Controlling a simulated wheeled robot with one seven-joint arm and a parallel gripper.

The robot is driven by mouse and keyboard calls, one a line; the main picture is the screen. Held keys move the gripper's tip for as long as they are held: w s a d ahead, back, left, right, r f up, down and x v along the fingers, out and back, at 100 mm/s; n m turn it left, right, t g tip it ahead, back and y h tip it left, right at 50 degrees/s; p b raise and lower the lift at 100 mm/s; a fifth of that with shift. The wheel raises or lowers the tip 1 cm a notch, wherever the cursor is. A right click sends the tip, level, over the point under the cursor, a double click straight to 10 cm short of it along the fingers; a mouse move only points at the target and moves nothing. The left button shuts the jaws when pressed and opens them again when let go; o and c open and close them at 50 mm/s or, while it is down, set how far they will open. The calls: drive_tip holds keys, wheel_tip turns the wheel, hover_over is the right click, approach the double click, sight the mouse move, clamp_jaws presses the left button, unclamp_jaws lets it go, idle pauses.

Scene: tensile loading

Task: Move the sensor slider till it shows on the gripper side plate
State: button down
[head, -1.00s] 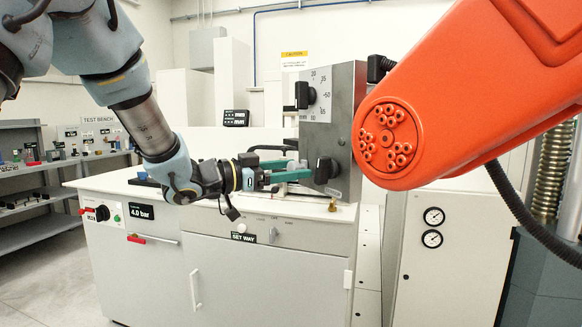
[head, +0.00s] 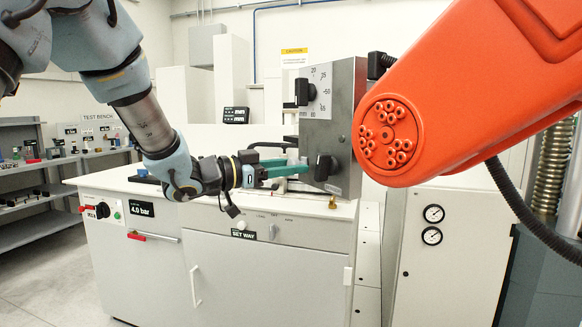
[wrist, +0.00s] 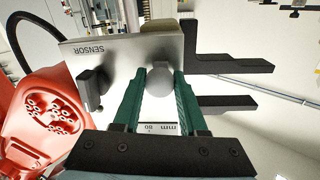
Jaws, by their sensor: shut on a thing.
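The grey side plate (head: 345,110) stands on the cabinet top. It carries a white scale (head: 319,95) marked in mm, with a black knob (head: 305,92) on its upper part and another black knob (head: 323,167) lower down. In the wrist view the plate (wrist: 125,60) is upside down and reads SENSOR, with a black knob (wrist: 92,88) beside my fingers. My gripper (wrist: 158,75) has its green fingers closed about a round grey slider knob (wrist: 158,68). The "80 mm" mark (wrist: 160,128) shows between the fingers. In the head view my gripper (head: 290,168) is at the plate's left.
A large orange robot arm (head: 450,100) hangs close to the plate's right. The white cabinet (head: 265,270) is below my gripper. Dark brackets (wrist: 225,85) lie beside the fingers in the wrist view. A small dark display (head: 236,115) stands behind.

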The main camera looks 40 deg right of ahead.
idle(0.8)
drive_tip(key=shift+r, duration=0.4)
drive_tip(key=shift+c, duration=2.4)
unclamp_jaws()
drive_tip(key=shift+a, duration=0.15)
drive_tip(key=w+a+b, duration=0.2)
drive_tip(key=a, duration=0.8)
drive_tip(key=shift+a+b, duration=0.2)
drive_tip(key=shift+b, duration=0.2)
